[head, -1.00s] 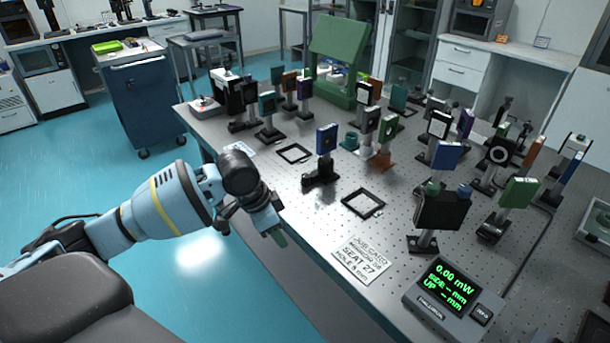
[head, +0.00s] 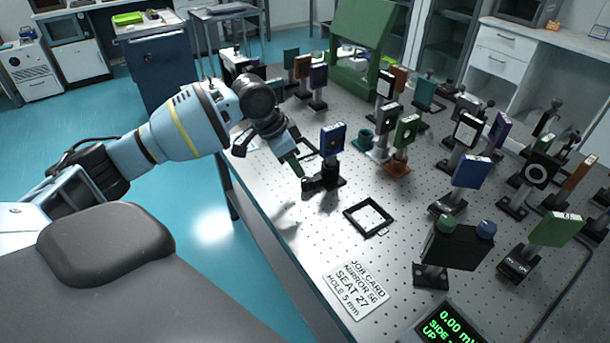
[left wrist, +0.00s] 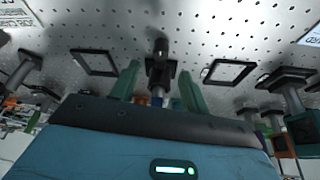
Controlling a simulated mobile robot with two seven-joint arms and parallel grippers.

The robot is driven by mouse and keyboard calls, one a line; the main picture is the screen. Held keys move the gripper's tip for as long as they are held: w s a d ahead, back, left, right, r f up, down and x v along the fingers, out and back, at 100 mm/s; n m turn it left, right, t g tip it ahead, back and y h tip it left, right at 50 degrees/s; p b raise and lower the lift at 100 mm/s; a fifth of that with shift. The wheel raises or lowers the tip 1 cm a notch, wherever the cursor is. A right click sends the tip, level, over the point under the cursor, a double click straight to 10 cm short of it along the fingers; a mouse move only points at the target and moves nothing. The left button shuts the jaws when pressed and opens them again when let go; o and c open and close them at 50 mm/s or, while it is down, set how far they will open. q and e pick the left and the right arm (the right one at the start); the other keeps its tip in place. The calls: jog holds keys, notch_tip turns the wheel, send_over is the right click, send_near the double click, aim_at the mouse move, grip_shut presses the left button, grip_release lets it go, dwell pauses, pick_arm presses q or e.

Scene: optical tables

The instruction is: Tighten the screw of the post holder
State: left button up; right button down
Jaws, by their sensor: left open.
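A blue mirror mount (head: 333,140) stands upright on a post in a black post holder (head: 328,174) on the optical table. A dark screw knob (head: 308,187) sticks out from the holder's left side. My left gripper (head: 298,168), with green fingers, is just left of and a little above the knob, apart from it as far as I can tell. In the left wrist view the open green fingers (left wrist: 160,82) lie either side of the line to the holder (left wrist: 161,68), with its dark knob (left wrist: 160,46) ahead. Nothing is between the fingertips. My right gripper is out of view.
A flat black frame (head: 368,217) and a job card (head: 356,289) lie on the perforated table (head: 300,225). The front left table edge is clear.

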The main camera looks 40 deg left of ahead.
aim_at(305, 180)
pick_arm(q)
jog(key=x, duration=0.5)
jog(key=shift+w+f, duration=0.15)
jog(key=shift+f, duration=0.05)
jog(key=shift+x, duration=0.75)
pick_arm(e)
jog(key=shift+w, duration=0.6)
pick_arm(q)
jog(key=c, duration=1)
jog(key=shift+r, duration=0.15)
jog(key=n+p, duration=0.1)
jog(key=n+y+p, duration=0.1)
jog(key=p, duration=0.1)
jog(key=shift+d+r+n+t, duration=0.2)
jog(key=shift+n+t, duration=0.1)
jog(key=shift+n, duration=0.1)
jog(key=shift+a+f, duration=0.1)
jog(key=shift+f, duration=0.3)
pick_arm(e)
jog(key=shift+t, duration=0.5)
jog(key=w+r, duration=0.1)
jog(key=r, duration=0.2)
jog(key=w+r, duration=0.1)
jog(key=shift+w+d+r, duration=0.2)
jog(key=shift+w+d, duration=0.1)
